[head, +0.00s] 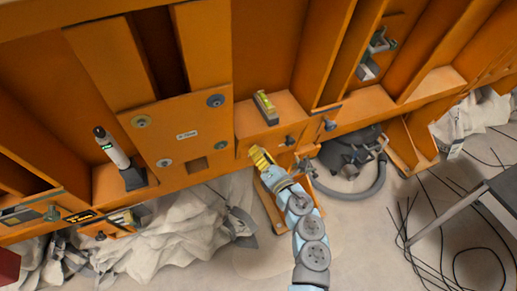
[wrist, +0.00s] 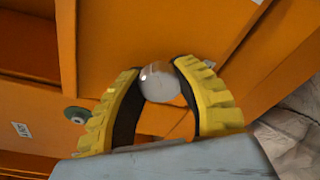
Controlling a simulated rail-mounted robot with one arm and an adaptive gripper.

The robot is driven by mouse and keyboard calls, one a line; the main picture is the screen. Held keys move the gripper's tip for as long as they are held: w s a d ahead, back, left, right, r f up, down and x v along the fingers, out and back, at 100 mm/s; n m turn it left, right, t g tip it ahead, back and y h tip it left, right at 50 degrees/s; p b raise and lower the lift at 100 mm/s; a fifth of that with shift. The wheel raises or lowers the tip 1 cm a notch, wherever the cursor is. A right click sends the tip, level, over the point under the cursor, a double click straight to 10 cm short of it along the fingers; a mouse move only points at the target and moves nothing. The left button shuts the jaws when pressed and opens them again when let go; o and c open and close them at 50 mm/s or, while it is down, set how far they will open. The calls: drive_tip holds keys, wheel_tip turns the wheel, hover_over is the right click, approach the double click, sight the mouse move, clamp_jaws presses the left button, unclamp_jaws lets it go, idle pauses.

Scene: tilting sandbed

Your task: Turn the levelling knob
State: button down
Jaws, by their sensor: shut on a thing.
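A pale grey round knob (wrist: 160,84) sits between the tips of my gripper's two yellow ribbed fingers in the wrist view, against the orange frame. My gripper (head: 258,154) is shut on this knob, with one finger on each side of it. In the head view the gripper reaches the lower front of the orange frame and hides the knob. A spirit level with a yellow-green vial (head: 265,107) lies on the ledge just above the gripper.
A dark knob (head: 289,141) sits on the frame just right of my gripper. A grey-and-black vacuum cleaner (head: 352,150) with a hose stands on the floor to the right. A white cylindrical device (head: 112,148) stands at left. Crumpled sheeting (head: 165,235) lies below the frame.

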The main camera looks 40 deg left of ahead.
drive_tip(key=shift+r+m+y+p, duration=0.1)
drive_tip(key=shift+m+y+p, duration=0.3)
drive_tip(key=shift+m+p, duration=0.7)
drive_tip(key=shift+m+b, duration=0.3)
drive_tip(key=shift+m, duration=0.2)
drive_tip(key=shift+g, duration=0.3)
drive_tip(key=c, duration=0.6)
unclamp_jaws()
drive_tip(key=shift+d, duration=0.1)
drive_tip(key=shift+v, duration=5.95)
drive_tip(key=shift+s, duration=0.1)
